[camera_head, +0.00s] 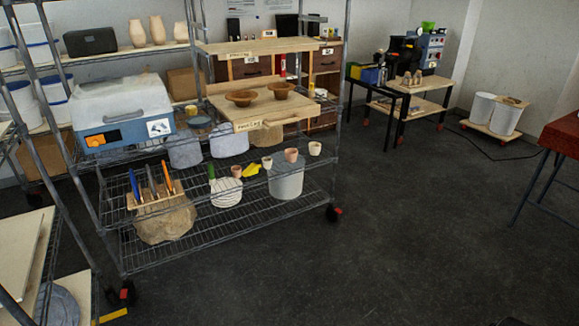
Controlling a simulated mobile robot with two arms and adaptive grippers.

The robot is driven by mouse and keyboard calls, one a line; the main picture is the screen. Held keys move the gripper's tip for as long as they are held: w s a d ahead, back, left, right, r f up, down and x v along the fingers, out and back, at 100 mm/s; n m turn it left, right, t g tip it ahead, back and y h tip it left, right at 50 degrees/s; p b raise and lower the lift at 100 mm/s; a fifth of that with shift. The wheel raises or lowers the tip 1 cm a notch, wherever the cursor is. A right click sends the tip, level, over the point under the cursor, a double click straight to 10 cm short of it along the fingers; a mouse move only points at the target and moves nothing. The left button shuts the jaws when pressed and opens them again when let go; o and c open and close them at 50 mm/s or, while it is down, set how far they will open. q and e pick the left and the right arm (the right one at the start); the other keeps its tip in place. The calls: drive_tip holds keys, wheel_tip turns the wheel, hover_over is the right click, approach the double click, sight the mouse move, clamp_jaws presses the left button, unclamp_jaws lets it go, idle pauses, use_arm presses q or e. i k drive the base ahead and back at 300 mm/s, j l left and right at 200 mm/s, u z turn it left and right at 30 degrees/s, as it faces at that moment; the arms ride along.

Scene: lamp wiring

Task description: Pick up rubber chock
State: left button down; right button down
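I cannot clearly make out a rubber chock. A small yellow piece (113,314) lies on the floor at the lower left, near a red-and-black caster wheel (127,292) of the wire rack; I cannot tell whether it is a chock or a floor marking. A dark shape (511,322) is cut off by the bottom edge at the right and is too little shown to name. Neither of my grippers is in view.
A wire shelf rack (240,222) with pots, tools and a kiln-like blue-and-white box (122,108) fills the left and centre. A red-topped table (563,133) stands at the right edge. The dark floor (400,240) between them is clear. White bins (495,113) stand farther back.

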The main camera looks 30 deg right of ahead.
sight(252, 169)
drive_tip(key=z, duration=0.85)
drive_tip(key=i, duration=0.15)
